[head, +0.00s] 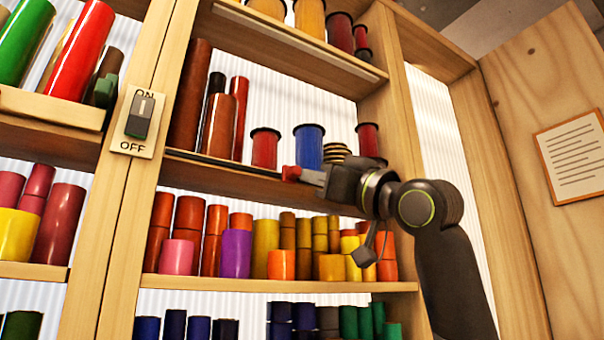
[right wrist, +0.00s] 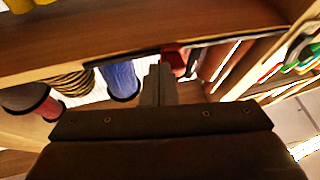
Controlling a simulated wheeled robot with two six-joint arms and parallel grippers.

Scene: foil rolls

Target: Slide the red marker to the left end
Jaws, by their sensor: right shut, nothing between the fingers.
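The red marker (head: 291,173) is a small red block on a thin dark rail (head: 225,163) along the front edge of the middle shelf. The rail runs on to the left of the marker, up to the upright post; its right part is hidden behind my arm. My right gripper (head: 318,178) is shut and empty, with its fingertips just to the right of the marker. In the right wrist view, the marker (right wrist: 175,58) shows just beyond the fingertips (right wrist: 158,85); I cannot tell whether they touch it. My left gripper is not in view.
A blue spool (head: 309,146) and a red spool (head: 264,148) stand on the shelf behind the rail. Tall rolls stand further left. An ON/OFF switch (head: 137,118) is on the left post. A paper notice (head: 573,157) hangs on the right panel.

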